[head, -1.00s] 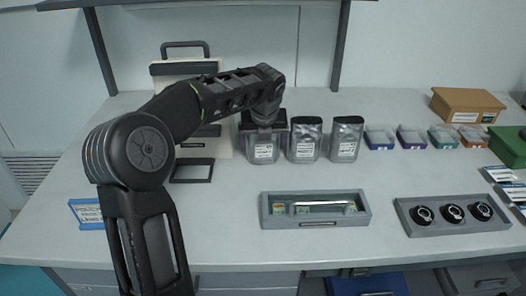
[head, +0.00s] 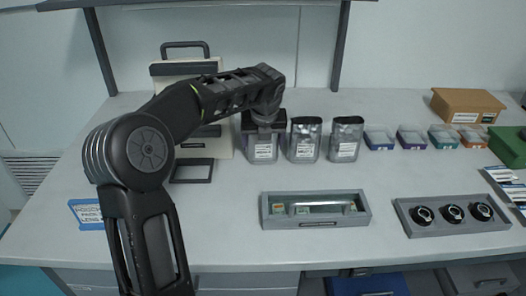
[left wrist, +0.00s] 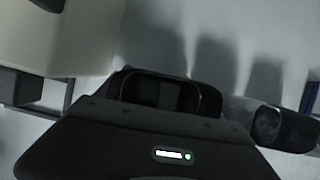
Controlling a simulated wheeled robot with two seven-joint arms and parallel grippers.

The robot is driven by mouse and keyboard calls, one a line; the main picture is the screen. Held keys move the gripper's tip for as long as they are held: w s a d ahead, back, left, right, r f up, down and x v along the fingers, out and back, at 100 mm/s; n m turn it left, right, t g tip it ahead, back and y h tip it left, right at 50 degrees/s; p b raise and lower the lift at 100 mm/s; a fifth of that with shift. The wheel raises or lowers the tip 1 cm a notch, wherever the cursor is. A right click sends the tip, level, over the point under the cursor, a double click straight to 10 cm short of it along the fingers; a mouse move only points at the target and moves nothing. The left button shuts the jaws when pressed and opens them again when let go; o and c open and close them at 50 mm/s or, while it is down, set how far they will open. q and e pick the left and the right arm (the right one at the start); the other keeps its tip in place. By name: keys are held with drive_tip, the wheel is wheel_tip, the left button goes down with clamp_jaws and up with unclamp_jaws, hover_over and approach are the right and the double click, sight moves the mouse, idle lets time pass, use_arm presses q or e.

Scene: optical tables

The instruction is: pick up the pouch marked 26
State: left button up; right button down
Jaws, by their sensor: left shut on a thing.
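Three silver-grey pouches with dark tops and white labels stand in a row at the back of the table in the head view. They are the left pouch (head: 263,150), the middle pouch (head: 304,140) and the right pouch (head: 345,140). The label numbers are too small to read. My left gripper (head: 265,120) points down over the left pouch and is shut on its top, hiding part of it. The pouch is upright, at about the same level as the others. In the left wrist view, dark gripper parts (left wrist: 165,95) fill the middle. My right gripper is not in view.
A cream panel with dark handles (head: 182,68) stands just left of the held pouch. Small coloured trays (head: 380,139) line up to the right. A grey tray (head: 315,222) and a holder with three black round pieces (head: 451,228) lie in front.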

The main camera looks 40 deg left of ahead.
use_arm(q)
drive_tip(key=c, duration=0.4)
drive_tip(key=shift+r, duration=0.1)
wheel_tip(320, 180, up, 10)
drive_tip(key=shift+f+p, duration=0.1)
drive_tip(key=shift+p, duration=0.7)
